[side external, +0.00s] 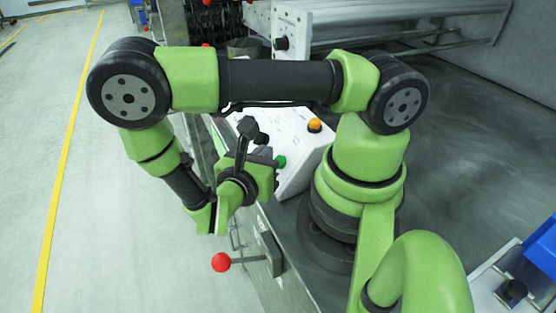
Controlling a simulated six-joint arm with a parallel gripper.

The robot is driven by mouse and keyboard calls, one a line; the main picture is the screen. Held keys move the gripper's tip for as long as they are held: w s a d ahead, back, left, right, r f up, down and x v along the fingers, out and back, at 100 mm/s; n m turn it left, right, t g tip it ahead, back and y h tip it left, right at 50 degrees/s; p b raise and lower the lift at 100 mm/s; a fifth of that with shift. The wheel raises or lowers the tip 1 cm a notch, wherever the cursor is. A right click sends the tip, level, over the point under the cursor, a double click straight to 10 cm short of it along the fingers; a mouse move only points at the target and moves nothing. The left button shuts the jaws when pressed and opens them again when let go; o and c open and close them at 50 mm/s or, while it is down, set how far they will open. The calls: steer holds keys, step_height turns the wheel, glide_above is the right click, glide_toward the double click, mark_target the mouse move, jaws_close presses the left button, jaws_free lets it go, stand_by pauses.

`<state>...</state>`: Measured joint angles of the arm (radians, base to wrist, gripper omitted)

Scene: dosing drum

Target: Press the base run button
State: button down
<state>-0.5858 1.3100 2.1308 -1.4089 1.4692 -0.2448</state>
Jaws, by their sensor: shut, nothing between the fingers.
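A white sloped control box (304,160) stands beside my arm's base. A round green button (281,161) is on its face, and an orange button (315,125) sits higher up on the box. No label can be read, so I cannot tell which one is the base run button. My gripper (269,156) is shut and empty, in front of the box and just left of the green button. Whether it touches the button cannot be told from this angle. Part of the box is hidden behind my wrist and upper arm.
A lever with a red ball knob (221,262) sticks out below my wrist. A grey metal deck (470,150) lies to the right, with a blue bin (541,250) at its edge. A yellow line (67,165) runs along the open floor on the left.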

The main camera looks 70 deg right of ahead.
steer(key=shift+s+d+f, duration=0.1)
stand_by(0.7)
steer(key=shift+s+d+f, duration=0.15)
steer(key=shift+s+d+f, duration=0.25)
stand_by(0.9)
stand_by(0.3)
steer(key=shift+w+a+r, duration=0.5)
steer(key=shift+a, duration=0.05)
steer(key=w+a+r, duration=0.3)
stand_by(0.6)
steer(key=shift+d, duration=0.1)
stand_by(0.5)
